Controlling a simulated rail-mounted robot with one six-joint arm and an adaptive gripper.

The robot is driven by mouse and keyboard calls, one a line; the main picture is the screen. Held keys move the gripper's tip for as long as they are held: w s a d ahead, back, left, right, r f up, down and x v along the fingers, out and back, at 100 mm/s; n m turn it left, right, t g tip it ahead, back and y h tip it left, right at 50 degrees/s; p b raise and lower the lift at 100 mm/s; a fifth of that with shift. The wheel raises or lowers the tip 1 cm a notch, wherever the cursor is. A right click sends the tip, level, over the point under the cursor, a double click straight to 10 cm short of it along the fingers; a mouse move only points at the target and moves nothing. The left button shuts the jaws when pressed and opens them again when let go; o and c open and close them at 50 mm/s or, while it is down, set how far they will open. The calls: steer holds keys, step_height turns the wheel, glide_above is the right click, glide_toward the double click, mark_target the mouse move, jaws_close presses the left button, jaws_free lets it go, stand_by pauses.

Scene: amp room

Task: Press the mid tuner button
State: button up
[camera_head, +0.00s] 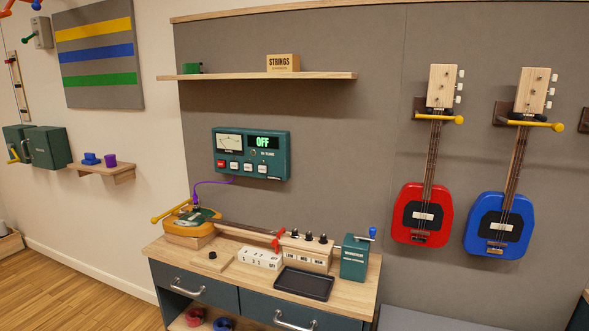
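The tuner (205,150) is a dark green box mounted on the grey wall panel above the workbench. Its lit green display (264,142) reads OFF, and a pale needle meter (229,142) sits to the left of it. Along its lower front is a row of buttons: a red one (221,163) at the left, then three white ones, the middle of which (248,167) lies near the box's centre. The button labels are too small to read, so I cannot tell which is marked mid. My gripper does not show in this view.
A wooden shelf (225,77) runs above the tuner. A purple cable (197,186) hangs below the tuner. Red (410,235) and blue (478,240) guitars hang right.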

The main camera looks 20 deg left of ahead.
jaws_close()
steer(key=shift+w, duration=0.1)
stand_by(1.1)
